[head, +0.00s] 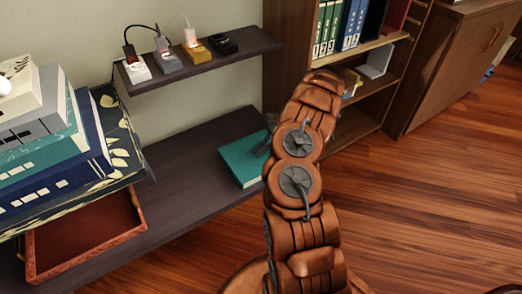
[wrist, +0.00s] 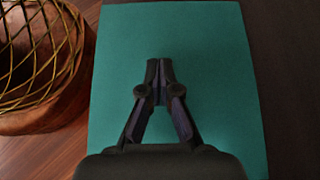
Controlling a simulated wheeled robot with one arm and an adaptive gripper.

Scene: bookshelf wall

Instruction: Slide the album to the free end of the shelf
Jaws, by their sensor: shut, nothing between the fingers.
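The album is a flat teal book (head: 240,164) lying on the dark lower shelf (head: 180,190) in the head view. In the wrist view the teal album (wrist: 215,70) fills most of the picture. My gripper (wrist: 159,70) is over the album's middle with its fingers shut and nothing between them. I cannot tell whether the fingertips touch the cover. In the head view my gripper is mostly hidden behind my arm, at the album's right side.
A red-brown tray (head: 85,240) and a stack of books (head: 55,150) are on the left. A small upper shelf (head: 215,61) holds several small devices with cables. A bookcase (head: 290,60) stands beyond the right end.

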